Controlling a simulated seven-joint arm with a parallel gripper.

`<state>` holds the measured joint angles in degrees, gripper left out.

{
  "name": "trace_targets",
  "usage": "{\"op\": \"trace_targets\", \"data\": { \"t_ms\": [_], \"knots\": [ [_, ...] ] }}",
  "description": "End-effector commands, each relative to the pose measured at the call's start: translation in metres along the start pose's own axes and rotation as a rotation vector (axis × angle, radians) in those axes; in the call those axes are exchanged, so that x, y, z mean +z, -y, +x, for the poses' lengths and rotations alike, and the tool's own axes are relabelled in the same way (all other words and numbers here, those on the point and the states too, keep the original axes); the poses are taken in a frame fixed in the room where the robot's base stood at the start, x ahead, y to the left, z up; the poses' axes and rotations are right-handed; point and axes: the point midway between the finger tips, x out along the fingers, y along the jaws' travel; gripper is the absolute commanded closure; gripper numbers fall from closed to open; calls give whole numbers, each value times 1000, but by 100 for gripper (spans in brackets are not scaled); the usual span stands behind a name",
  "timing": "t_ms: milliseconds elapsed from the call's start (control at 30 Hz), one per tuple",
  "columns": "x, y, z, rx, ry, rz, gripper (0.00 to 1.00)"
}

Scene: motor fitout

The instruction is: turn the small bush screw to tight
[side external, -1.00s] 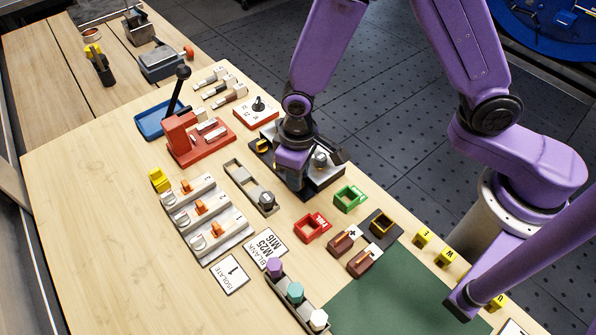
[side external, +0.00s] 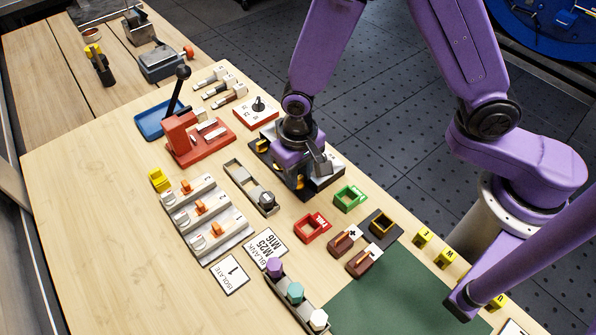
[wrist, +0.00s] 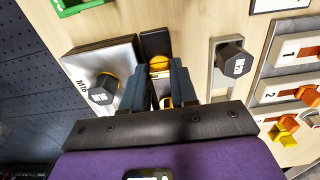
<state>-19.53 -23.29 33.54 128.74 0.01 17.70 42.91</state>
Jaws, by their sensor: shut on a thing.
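My gripper (wrist: 160,88) points down over the dark and grey bush block (side external: 326,178) in the side view. Its two fingers are closed around a small yellow part (wrist: 164,102), which I take as the small bush screw; the fingers and palm hide most of it. Another yellow-orange screw head (wrist: 159,64) shows just beyond the fingertips on a black plate, and also in the side view (side external: 300,182). A black hex plug marked M16 (wrist: 103,91) sits on the metal plate left of the fingers in the wrist view.
Green (side external: 350,198) and red (side external: 312,227) frames lie nearby. A red lever unit (side external: 196,140) and a dial (side external: 257,112) stand left in the side view.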

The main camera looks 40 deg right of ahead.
Motion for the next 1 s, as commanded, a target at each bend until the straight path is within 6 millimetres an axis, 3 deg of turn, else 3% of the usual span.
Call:
{"op": "trace_targets", "data": {
  "t_ms": [233,267,333,733,1000],
  "knots": [
    [0,0,0,1,1,-1,100],
    [0,0,0,1,1,-1,69],
    [0,0,0,1,1,-2,47],
    [0,0,-4,-1,-1,-2,47],
    [-1,1,-38,-4,-4,-3,47]
  ]
}}
